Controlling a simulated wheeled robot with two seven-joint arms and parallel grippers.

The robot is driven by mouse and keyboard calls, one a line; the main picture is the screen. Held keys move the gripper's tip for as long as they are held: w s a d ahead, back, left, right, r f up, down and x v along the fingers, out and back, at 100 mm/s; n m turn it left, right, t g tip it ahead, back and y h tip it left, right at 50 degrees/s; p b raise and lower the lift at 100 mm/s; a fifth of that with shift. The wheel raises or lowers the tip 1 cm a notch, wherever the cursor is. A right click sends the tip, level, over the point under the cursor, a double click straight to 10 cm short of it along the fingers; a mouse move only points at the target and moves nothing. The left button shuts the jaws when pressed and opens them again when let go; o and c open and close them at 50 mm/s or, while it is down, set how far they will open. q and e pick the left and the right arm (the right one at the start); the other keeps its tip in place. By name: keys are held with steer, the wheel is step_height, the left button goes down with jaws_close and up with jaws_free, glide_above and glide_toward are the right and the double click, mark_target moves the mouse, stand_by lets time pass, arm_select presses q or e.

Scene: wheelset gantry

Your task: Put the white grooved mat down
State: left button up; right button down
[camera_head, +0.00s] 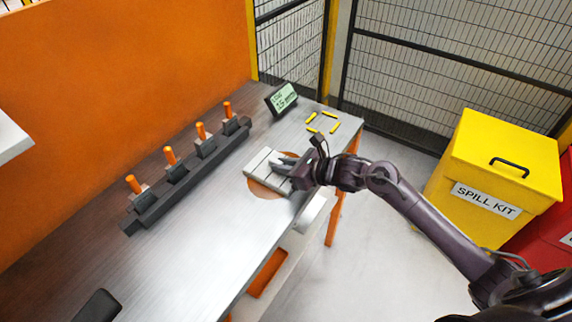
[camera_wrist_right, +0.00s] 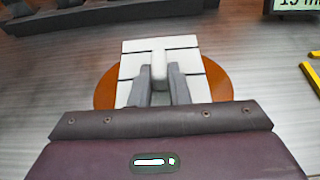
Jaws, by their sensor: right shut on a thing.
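The white grooved mat (camera_head: 262,166) is over an orange round patch (camera_head: 262,189) on the metal table, near its right edge. In the right wrist view the mat (camera_wrist_right: 133,66) shows dark grooves and a raised middle part (camera_wrist_right: 159,66), with the orange patch (camera_wrist_right: 106,88) showing on both sides of it. My right gripper (camera_head: 286,163) comes in from the right and is shut on the mat; its two fingers (camera_wrist_right: 159,85) flank the raised middle part. I cannot tell whether the mat touches the table. My left gripper is not in view.
A dark rack with orange-handled clamps (camera_head: 190,168) runs along the table's back. A small display (camera_head: 281,98) and several yellow corner marks (camera_head: 322,122) are at the far end. A yellow spill kit box (camera_head: 497,165) stands on the floor at right. The near tabletop is mostly clear.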

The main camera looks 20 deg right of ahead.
steer(key=shift+w+d, duration=0.1)
steer(key=shift+w, duration=0.05)
steer(key=shift+s, duration=0.25)
steer(key=c, duration=1.4)
jaws_free()
steer(key=shift+o, duration=0.2)
steer(key=shift+r, duration=0.15)
steer(key=shift+s+d+r+p, duration=0.1)
steer(key=shift+s+p, duration=0.05)
steer(key=shift+p, duration=0.2)
steer(key=p+v, duration=0.5)
steer(key=v, duration=0.6)
steer(key=shift+s+d, duration=0.1)
steer(key=shift+s, duration=0.05)
